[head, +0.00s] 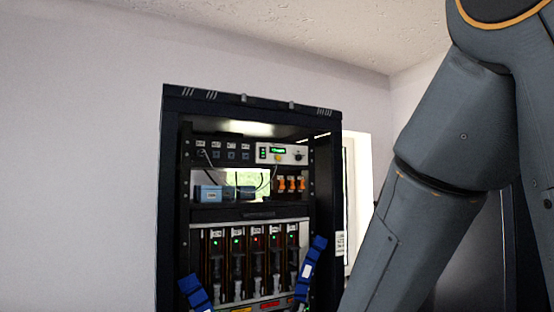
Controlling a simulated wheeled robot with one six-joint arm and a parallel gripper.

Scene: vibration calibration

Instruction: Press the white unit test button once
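The white unit (282,154) sits at the right end of the top shelf in a black rack. Its front has a small green lit display, a dark round knob at the right and a yellow spot near the bottom. I cannot make out which part is the test button at this size. My arm comes down along the right side of the picture and leaves through the bottom edge.
The black rack (253,99) stands against a pale wall. Below the white unit are orange parts (291,184), a blue box (211,194) and several upright modules with green or red lights.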

